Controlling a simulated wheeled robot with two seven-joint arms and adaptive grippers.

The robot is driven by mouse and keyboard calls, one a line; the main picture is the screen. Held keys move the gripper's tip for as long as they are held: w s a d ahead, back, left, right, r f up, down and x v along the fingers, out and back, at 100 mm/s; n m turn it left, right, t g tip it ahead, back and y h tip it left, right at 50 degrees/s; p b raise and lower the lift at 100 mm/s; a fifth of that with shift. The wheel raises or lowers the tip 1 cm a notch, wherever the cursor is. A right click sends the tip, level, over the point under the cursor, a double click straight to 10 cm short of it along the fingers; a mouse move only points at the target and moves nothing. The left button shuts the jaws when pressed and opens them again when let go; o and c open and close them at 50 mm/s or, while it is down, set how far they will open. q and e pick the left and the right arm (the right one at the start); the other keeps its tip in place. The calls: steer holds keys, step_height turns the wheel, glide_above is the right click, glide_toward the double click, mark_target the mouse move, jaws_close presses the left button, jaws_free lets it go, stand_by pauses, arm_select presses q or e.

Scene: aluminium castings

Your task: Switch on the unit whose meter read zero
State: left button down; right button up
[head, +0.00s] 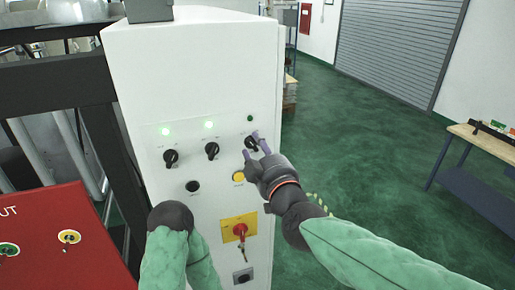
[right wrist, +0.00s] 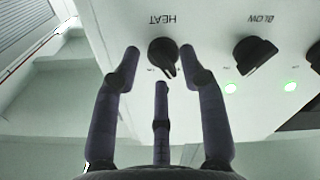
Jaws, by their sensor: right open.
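A white cabinet (head: 190,70) carries a row of three black rotary knobs. The left knob (head: 171,158) and middle knob (head: 212,150) each have a lit green lamp above them; the lamp (head: 250,118) above the right knob (head: 252,143) is dark. My right gripper (head: 256,149) is at the right knob. In the right wrist view this knob (right wrist: 163,54) is labelled HEAT and lies between the spread, open fingers of the gripper (right wrist: 160,60). Contact is not clear. The neighbouring knob (right wrist: 254,54) is labelled BLOW. No meter is in view.
Below the knobs are a black button (head: 193,187), a yellow button (head: 238,177) and a yellow plate with a red switch (head: 238,228). A red panel (head: 45,240) stands at left, a workbench (head: 480,160) at right. Green floor lies open between cabinet and bench.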

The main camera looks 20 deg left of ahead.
steer(key=shift+w+a, duration=0.15)
steer(key=shift+w, duration=0.05)
jaws_close()
stand_by(0.3)
steer(key=m+b, duration=0.2)
steer(key=m, duration=0.4)
steer(key=shift+f, duration=0.2)
steer(key=m+b, duration=0.2)
steer(key=m, duration=0.3)
steer(key=shift+m, duration=0.4)
